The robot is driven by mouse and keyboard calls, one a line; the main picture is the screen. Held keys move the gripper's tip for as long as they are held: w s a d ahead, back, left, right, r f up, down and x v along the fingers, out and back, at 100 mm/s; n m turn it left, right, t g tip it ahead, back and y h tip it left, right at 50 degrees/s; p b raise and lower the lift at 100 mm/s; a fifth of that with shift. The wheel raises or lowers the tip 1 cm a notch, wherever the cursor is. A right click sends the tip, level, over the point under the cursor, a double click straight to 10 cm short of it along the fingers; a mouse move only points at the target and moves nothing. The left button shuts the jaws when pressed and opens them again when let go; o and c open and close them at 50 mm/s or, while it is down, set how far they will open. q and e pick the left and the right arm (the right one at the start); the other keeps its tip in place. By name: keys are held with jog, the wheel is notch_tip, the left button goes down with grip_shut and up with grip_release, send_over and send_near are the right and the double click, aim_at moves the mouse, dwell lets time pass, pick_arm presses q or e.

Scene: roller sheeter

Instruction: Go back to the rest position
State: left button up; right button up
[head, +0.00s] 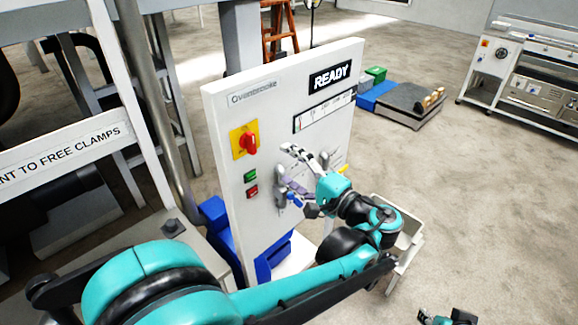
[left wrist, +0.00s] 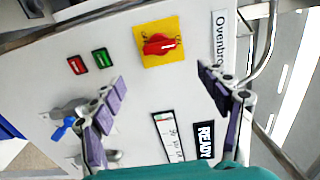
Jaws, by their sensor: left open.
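My left gripper (head: 287,168) is open and empty in front of the white control panel (head: 225,122). In the left wrist view its two purple-padded fingers (left wrist: 161,78) are spread apart, with the panel face behind them. The panel carries a red rotary switch (head: 249,143) on a yellow plate, a green button (head: 250,176), a red button (head: 252,191), a gauge (head: 324,112) and a READY sign (head: 331,77). A blue-handled valve (left wrist: 63,129) shows beside one finger. A teal and black part of my right arm (head: 447,317) is cut off at the bottom edge; its fingers cannot be made out.
A light stand (head: 407,243) is close behind my left wrist. A machine frame (head: 75,145) stands at the left. A low grey platform (head: 412,104) and a steel bench (head: 500,75) stand farther back. The floor at the right is clear.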

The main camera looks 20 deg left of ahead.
dwell(0.3)
pick_arm(q)
jog(key=s+a+f+g+h+b, duration=0.15)
jog(key=s+f+h, duration=0.25)
jog(key=f, duration=0.4)
jog(key=s+a+f+h+b, duration=0.2)
jog(key=s+a+f+h, duration=0.15)
jog(key=f, duration=0.35)
jog(key=s+d+f+n+t+h+b, duration=0.2)
jog(key=s+d+f+n+h, duration=0.2)
jog(key=s+d+f+h, duration=0.3)
jog(key=shift+d+f+n+h, duration=0.3)
jog(key=shift+d+f+h, duration=0.45)
jog(key=shift+d+h, duration=0.3)
